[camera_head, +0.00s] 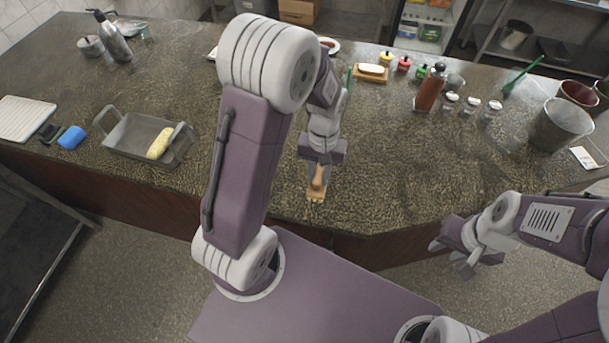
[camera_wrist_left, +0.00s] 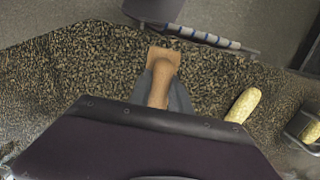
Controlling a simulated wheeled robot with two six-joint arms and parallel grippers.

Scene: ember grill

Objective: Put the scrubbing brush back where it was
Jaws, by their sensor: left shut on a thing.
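The scrubbing brush (camera_head: 316,188) has a tan wooden handle and a flat, block-like end. My left gripper (camera_head: 319,168) is shut on its handle, near the counter's front edge. In the left wrist view the brush (camera_wrist_left: 164,62) points up from between the fingers (camera_wrist_left: 165,95), with its block end toward the counter edge. Whether it touches the counter is unclear, and its bristles are hard to see. My right gripper (camera_head: 452,258) is open and empty, off the counter's front edge at the right.
A grey tray (camera_head: 128,146) holding a yellow corn-like piece (camera_head: 160,142) stands at left, near a blue sponge (camera_head: 71,137). Another such piece (camera_wrist_left: 243,105) lies on the counter (camera_head: 400,180). Sauce bottle (camera_head: 430,87), shakers (camera_head: 471,104) and metal bucket (camera_head: 558,126) stand at right.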

